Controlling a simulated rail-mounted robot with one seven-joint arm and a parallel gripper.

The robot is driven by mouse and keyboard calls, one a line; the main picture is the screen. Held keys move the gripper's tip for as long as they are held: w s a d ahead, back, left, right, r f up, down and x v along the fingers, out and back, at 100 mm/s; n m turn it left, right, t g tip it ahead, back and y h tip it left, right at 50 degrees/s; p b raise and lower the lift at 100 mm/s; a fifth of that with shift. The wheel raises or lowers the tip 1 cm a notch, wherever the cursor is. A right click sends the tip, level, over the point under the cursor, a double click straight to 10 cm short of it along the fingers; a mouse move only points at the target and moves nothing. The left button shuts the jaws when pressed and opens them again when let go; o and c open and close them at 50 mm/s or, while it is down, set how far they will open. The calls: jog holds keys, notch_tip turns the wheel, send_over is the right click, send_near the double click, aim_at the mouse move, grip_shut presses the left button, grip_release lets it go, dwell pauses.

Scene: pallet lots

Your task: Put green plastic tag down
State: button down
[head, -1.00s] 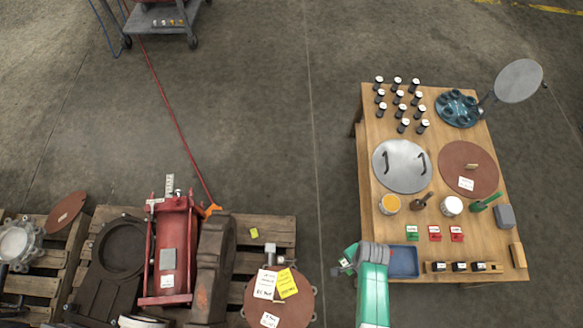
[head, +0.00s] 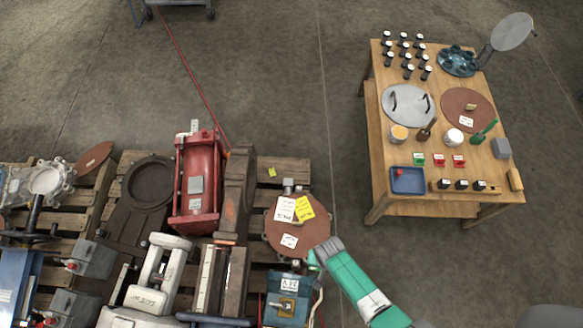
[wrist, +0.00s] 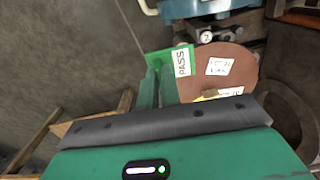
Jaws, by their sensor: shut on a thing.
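My gripper (head: 318,254) is shut on a green plastic tag (wrist: 183,62) with a white PASS label, seen in the wrist view just beyond the fingers. In the head view the tag (head: 312,261) is a small green patch at my gripper's tip. My gripper is at the lower right edge of a round brown cover (head: 283,224) on a pallet; the cover also shows in the wrist view (wrist: 215,55). White and yellow labels lie on the cover. I cannot tell whether the tag touches the cover.
A teal unit (head: 288,305) stands close below the cover. A red cylinder machine (head: 197,178) and a dark housing (head: 238,195) stand to its left. A wooden table (head: 455,130) at right carries a blue tray (head: 408,190), another green tag (head: 419,159) and red tags (head: 438,160). Floor is clear between.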

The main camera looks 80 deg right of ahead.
jog(key=w+a, duration=0.2)
jog(key=w, duration=0.1)
jog(key=w+a+f+b, duration=0.1)
jog(key=w+a, duration=0.2)
jog(key=w+a+b, duration=0.1)
jog(key=w+a, duration=0.1)
jog(key=shift+w+a+f, duration=0.15)
jog(key=shift+w+a, duration=0.1)
jog(key=shift+w, duration=0.15)
jog(key=f+b, duration=0.3)
jog(key=shift+w+a+f, duration=0.2)
jog(key=shift+w+f, duration=0.05)
jog(key=shift+f, duration=0.05)
jog(key=shift+s+r, duration=0.1)
jog(key=shift+s, duration=0.05)
jog(key=c, duration=1.6)
grip_release()
notch_tip(320, 180, up, 12)
jog(key=p, duration=0.7)
